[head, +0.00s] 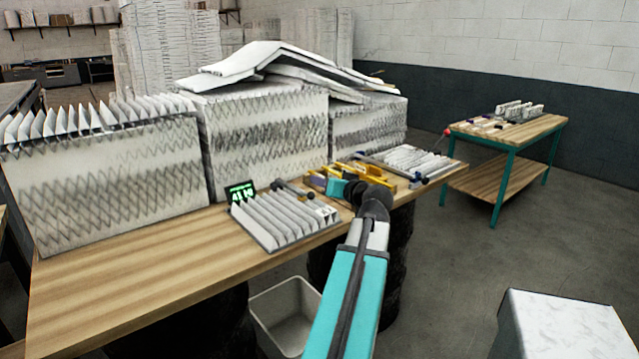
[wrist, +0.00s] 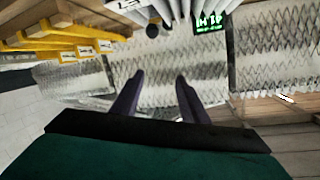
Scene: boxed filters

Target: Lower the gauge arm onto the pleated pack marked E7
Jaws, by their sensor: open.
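A white pleated pack (head: 280,220) lies near the bench's front edge in the head view. A small label shows at its right end, too small to read. A dark display with green digits (head: 241,191) stands at its back left; it also shows in the wrist view (wrist: 209,22). A grey bar (head: 292,191), apparently the gauge arm, lies behind the pack's top. In the wrist view, a dark round knob (wrist: 152,31) lies beyond my fingertips. My gripper (head: 316,182) is open and empty, just right of the bar; its two dark fingers are apart in the wrist view (wrist: 160,76).
Large pleated filter blocks (head: 265,145) stand behind, bent white sheets (head: 285,60) on top. Yellow pieces (head: 362,173) lie close to my gripper. The bench's (head: 130,275) front left is clear.

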